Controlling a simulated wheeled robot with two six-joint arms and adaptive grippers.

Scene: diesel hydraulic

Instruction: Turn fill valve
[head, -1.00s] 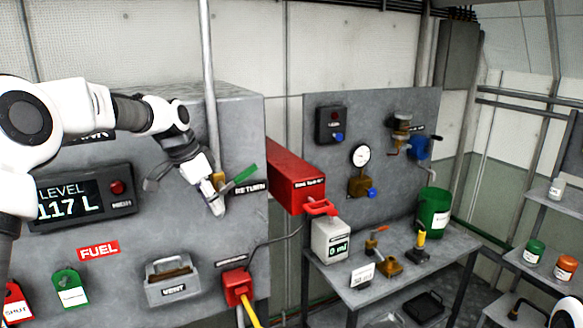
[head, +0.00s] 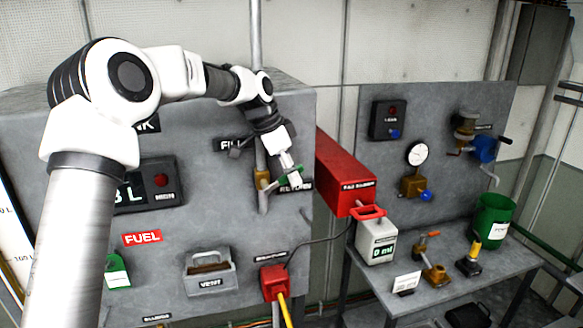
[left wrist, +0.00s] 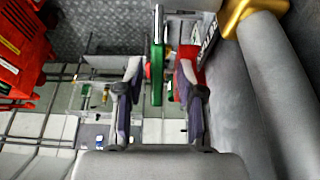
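The fill valve is a brass body (head: 263,181) on the vertical pipe at the front of the grey tank, left of the RETURN label. Its green lever (head: 298,171) points right and slightly up, partly covered by my left gripper (head: 294,181). In the left wrist view the green lever (left wrist: 157,72) stands between the two fingers of my left gripper (left wrist: 159,82), with a gap on each side. The fingers are apart and not closed on it. The brass body (left wrist: 238,14) shows at the top right there. My right gripper is not in view.
A red box (head: 342,175) juts out just right of the valve. The level display (head: 158,183) is partly hidden by my left arm and ends in "8 L". A bench with a 0 ml container (head: 377,241) and a green bucket (head: 493,220) stands right.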

